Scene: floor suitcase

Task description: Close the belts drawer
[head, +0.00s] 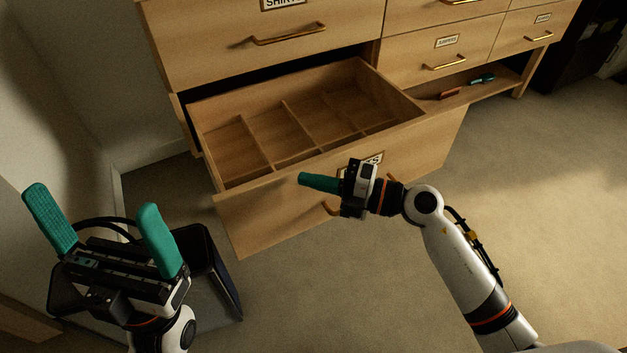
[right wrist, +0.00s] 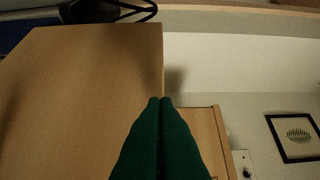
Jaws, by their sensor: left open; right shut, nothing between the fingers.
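The belts drawer (head: 270,210) is the low wooden drawer pulled out of the dresser. It is divided into several compartments, which look empty. Its label (head: 374,160) is partly hidden behind my right gripper, and only its last letters show. My right gripper (head: 303,178) is shut and empty, its green fingers pointing left in front of the drawer front's upper part. In the right wrist view, the shut fingers (right wrist: 160,102) lie before a wooden panel; I cannot tell whether they touch it. My left gripper (head: 95,212) is open and empty, left of the drawer.
The shirts drawer (head: 275,45) above is shut. A low shelf (head: 490,90) at right holds small red and teal items. Carpet in front of the drawer is clear at right.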

